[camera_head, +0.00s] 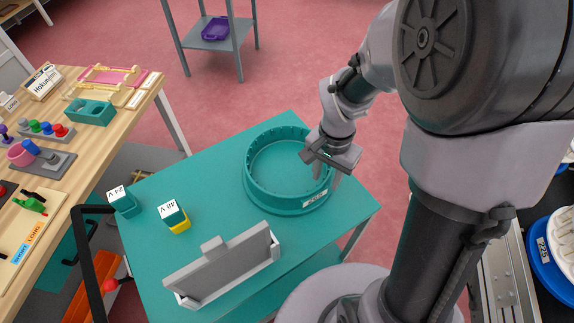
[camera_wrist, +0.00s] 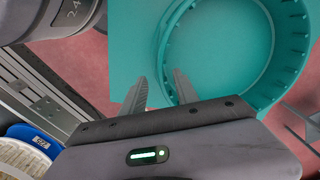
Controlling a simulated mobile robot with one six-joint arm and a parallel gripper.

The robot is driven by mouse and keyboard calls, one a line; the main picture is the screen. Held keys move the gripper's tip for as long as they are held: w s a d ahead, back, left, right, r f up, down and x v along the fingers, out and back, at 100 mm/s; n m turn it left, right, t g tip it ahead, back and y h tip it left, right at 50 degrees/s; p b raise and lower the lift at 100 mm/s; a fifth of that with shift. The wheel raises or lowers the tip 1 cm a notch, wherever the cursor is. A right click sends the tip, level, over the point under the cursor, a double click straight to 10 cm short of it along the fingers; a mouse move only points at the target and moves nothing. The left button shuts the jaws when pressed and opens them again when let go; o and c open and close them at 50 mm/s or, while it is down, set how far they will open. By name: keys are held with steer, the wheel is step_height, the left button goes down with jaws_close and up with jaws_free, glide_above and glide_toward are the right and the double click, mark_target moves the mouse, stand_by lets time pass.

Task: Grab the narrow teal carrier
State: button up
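A round teal carrier (camera_head: 290,203) with a raised, notched wall and a white label on its outer side stands on the teal cart top. It is empty inside as far as I see. It also shows in the wrist view (camera_wrist: 292,75), cut off at the top. My gripper (camera_head: 326,172) is at the right part of its wall. In the wrist view my gripper (camera_wrist: 161,80) is open, its two fingers apart, with the wall's edge showing near and between the fingertips. I cannot tell whether they touch it. The gripper hides part of the wall.
The cart top (camera_head: 215,170) also holds a grey upright panel in a white holder (camera_head: 225,270) and two small labelled boxes (camera_head: 122,203) (camera_head: 173,217). A wooden table (camera_head: 50,230) with a smaller teal block (camera_head: 88,112) stands at left. A purple tray (camera_head: 215,30) lies on a far shelf.

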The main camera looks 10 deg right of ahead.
mark_target(325, 185)
steer(key=f+b, duration=0.1)
steer(key=f, duration=0.1)
steer(key=f+b, duration=0.1)
steer(key=f, duration=0.1)
steer(key=w+f+b, duration=0.1)
steer(key=shift+d+f, duration=0.2)
steer(key=shift+f, duration=0.2)
steer(key=shift+s+r, duration=0.15)
jaws_close()
stand_by(0.7)
